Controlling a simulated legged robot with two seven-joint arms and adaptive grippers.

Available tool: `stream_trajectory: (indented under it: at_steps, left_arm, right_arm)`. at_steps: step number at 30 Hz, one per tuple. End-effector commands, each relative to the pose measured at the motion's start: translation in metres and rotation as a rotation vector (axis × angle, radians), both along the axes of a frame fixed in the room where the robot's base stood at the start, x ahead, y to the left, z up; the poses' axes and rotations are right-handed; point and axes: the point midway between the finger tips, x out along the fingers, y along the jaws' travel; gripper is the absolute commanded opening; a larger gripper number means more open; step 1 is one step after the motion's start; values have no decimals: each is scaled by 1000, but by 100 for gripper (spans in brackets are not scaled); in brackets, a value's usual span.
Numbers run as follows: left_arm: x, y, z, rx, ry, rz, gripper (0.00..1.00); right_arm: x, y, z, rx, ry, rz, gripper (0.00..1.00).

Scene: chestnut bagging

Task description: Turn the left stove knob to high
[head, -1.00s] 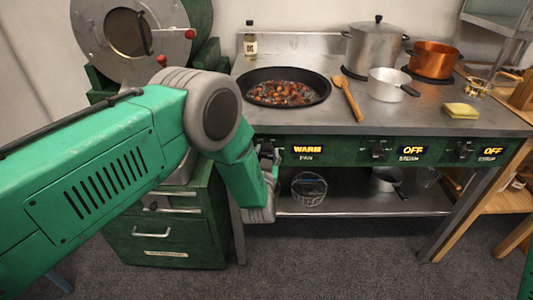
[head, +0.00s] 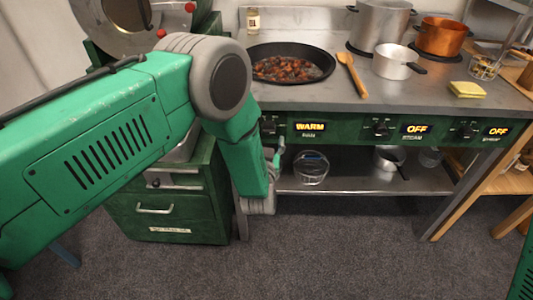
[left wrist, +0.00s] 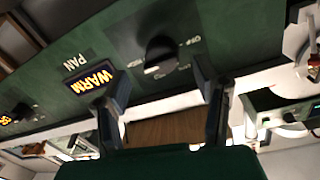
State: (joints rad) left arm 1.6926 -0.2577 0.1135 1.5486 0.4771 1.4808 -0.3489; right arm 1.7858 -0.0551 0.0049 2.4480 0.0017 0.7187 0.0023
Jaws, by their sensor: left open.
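The left stove knob (head: 268,126) is a dark knob on the green front panel, left of the lit display (head: 310,127) reading WARM, labelled PAN. In the left wrist view the same knob (left wrist: 160,54) and WARM display (left wrist: 91,80) show large. My left gripper (head: 275,160) is just below the knob in the head view, partly hidden by my own arm. In the left wrist view its two fingers (left wrist: 162,102) stand apart with nothing between them. The knob is beyond the fingertips, apart from them. My right gripper is not in view.
A black pan of chestnuts (head: 292,68) sits on the stove top, with a wooden spoon (head: 352,75) beside it. Two more knobs (head: 381,128) (head: 466,131) have displays reading OFF. A lower shelf (head: 345,184) holds a glass-like bowl (head: 311,168). A green drawer cabinet (head: 180,205) stands left.

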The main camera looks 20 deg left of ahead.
Motion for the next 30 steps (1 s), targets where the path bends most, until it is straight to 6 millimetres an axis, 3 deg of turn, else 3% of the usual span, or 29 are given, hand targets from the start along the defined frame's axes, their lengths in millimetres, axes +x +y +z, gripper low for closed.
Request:
stream_trajectory:
  at_steps: [6,12,30]
  left_arm:
    - [-46,-11,-1,0,4,-3,56]
    - [-71,-17,-2,0,5,-2,56]
    - [-77,-17,-3,-1,8,-2,56]
  right_arm:
    - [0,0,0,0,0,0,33]
    - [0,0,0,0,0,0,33]
    - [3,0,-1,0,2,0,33]
